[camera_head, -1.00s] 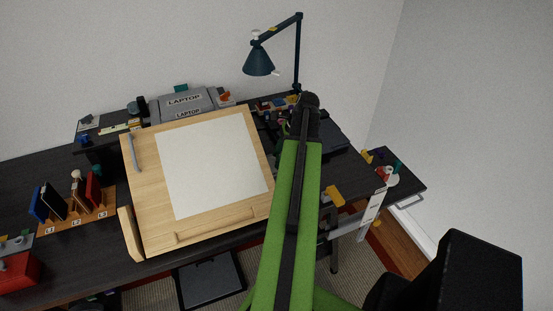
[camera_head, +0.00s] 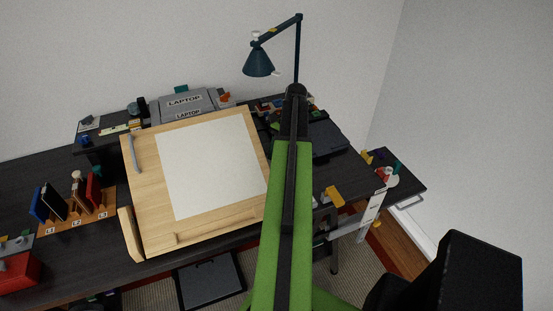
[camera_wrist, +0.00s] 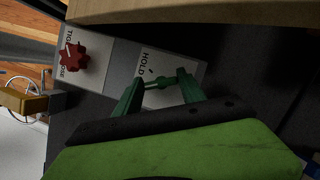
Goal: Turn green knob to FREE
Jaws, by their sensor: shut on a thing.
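The green knob (camera_wrist: 158,84) shows in the wrist view as a small bar between the two dark green fingertips of my gripper (camera_wrist: 161,79). My gripper is shut on it. The knob sits on a pale grey plate (camera_wrist: 125,58) whose readable label beside it says HOLD. No FREE label is visible, and part of the plate is hidden by my gripper. In the head view my arm hides the knob and the gripper tips.
A red knob (camera_wrist: 74,57) stands on the plate's left part. A wooden edge (camera_wrist: 200,10) runs close above the plate. In the head view, a tilted drawing board (camera_head: 145,180) stands left of my arm and a lamp (camera_head: 258,62) behind it.

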